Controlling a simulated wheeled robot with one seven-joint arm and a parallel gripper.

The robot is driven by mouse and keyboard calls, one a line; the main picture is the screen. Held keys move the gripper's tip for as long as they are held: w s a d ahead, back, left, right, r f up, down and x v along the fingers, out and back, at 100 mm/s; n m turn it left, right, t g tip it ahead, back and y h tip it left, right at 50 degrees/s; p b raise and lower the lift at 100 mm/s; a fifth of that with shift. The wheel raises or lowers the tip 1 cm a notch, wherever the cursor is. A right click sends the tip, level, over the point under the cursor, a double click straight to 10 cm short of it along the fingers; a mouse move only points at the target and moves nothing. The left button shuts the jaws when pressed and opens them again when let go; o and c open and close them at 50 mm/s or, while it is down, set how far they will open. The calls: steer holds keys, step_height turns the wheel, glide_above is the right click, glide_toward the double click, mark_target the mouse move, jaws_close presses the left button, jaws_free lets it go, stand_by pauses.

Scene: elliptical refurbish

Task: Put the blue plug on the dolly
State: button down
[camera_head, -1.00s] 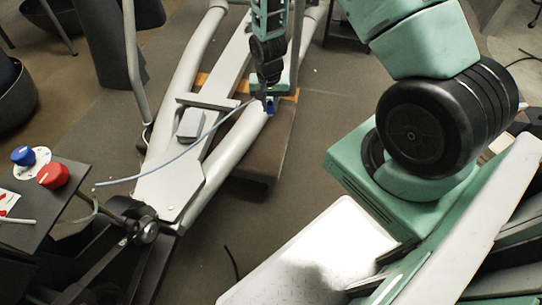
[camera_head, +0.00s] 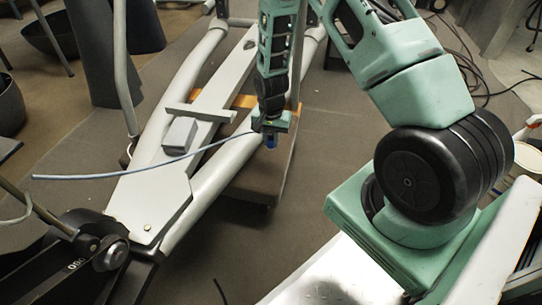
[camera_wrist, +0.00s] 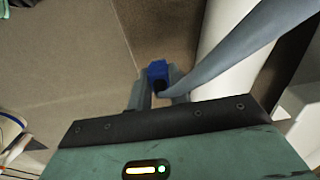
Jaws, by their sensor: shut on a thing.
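The blue plug (camera_head: 271,142) is between the fingers of my gripper (camera_head: 270,132), with a grey-blue cable (camera_head: 120,174) trailing left across the machine. In the wrist view the plug (camera_wrist: 158,69) shows at the fingertips of my gripper (camera_wrist: 155,88), which is shut on it. The cable (camera_wrist: 235,50) runs up to the right there. The dolly (camera_head: 255,182), a low brown board, lies on the floor partly under the machine's right tube. In the head view the plug appears over the dolly beside this tube; its height above the board is unclear.
The elliptical machine's light-grey frame (camera_head: 150,197) fills the left and middle. A grey upright post (camera_head: 123,60) stands on its left. Dark bins (camera_head: 50,36) are at the upper left. Open floor (camera_head: 335,165) lies right of the dolly.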

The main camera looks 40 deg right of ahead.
steer(key=shift+f+b, duration=1.3)
steer(key=shift+f, duration=1.3)
steer(key=shift+f, duration=0.15)
steer(key=c, duration=1.3)
jaws_free()
